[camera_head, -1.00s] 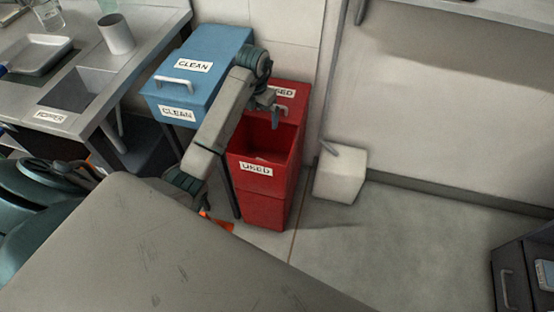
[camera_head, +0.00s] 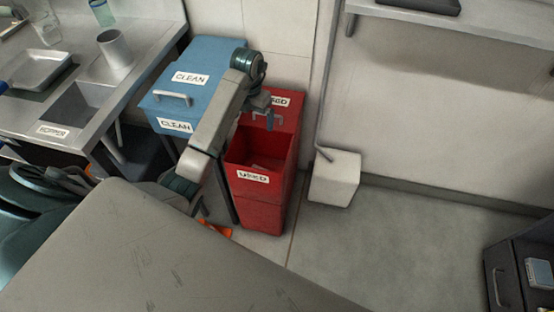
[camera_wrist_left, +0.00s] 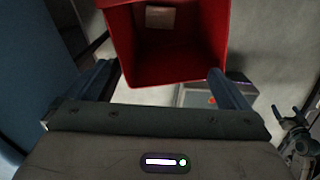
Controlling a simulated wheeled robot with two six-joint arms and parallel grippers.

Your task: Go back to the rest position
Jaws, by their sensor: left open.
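My left arm reaches in from the left in the head view, across the front of the blue bin. My left gripper (camera_head: 262,106) points down above the red bin marked USED (camera_head: 254,214). In the left wrist view its two fingers (camera_wrist_left: 163,86) stand wide apart with nothing between them. The open mouth of the red bin (camera_wrist_left: 122,40) lies beyond the fingertips, with a pale item (camera_wrist_left: 160,17) inside.
The blue bin marked CLEAN (camera_head: 208,60) is closed, close beside my left arm. A steel counter (camera_head: 84,128) with a sink stands at the left. A dark drawer cabinet (camera_head: 508,262) stands at the far right.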

